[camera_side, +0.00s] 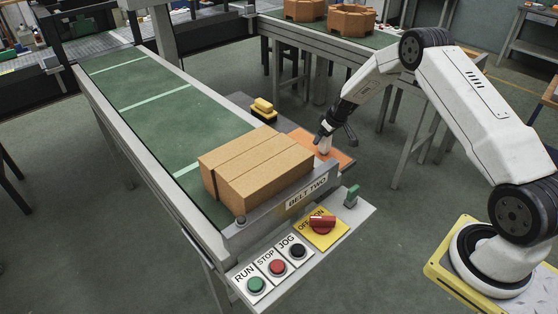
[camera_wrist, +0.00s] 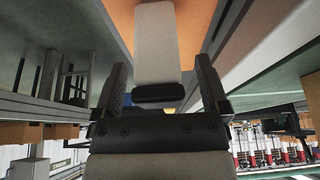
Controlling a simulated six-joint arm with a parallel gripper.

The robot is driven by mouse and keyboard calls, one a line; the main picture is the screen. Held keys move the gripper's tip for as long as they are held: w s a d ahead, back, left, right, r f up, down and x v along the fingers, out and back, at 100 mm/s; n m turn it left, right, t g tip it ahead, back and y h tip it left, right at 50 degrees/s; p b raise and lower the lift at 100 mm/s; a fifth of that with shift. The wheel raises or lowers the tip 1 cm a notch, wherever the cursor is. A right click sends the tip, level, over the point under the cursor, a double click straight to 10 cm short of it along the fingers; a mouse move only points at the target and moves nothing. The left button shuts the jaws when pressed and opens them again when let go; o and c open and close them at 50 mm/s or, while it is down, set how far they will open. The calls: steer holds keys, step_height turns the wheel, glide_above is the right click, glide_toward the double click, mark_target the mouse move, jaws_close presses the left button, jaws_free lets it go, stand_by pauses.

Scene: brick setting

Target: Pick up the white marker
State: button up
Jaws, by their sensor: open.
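The white marker (camera_side: 325,146) stands on an orange pad beside the end of the belt, just below my gripper (camera_side: 335,134) in the side view. In the wrist view the marker (camera_wrist: 157,42) is a pale, thick block with a black end toward me. My gripper (camera_wrist: 161,68) is open there, with one dark finger on each side of the marker. Gaps show between the marker and both fingers.
The orange pad (camera_side: 338,158) lies between the belt and my arm. A cardboard box (camera_side: 255,170) sits at the belt's end, left of my gripper. A yellow object (camera_side: 263,106) is farther back. A control panel with a red switch (camera_side: 322,222) is in front.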

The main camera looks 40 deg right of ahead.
jaws_close()
steer(key=shift+r, duration=0.15)
steer(key=shift+r, duration=0.7)
steer(key=s+a+r, duration=0.2)
steer(key=s+r, duration=0.3)
steer(key=s, duration=0.1)
steer(key=s+a+r, duration=0.2)
steer(key=s+r, duration=0.4)
steer(key=s, duration=0.1)
steer(key=shift+a+r, duration=0.2)
steer(key=shift+a, duration=0.05)
steer(key=shift+s, duration=0.1)
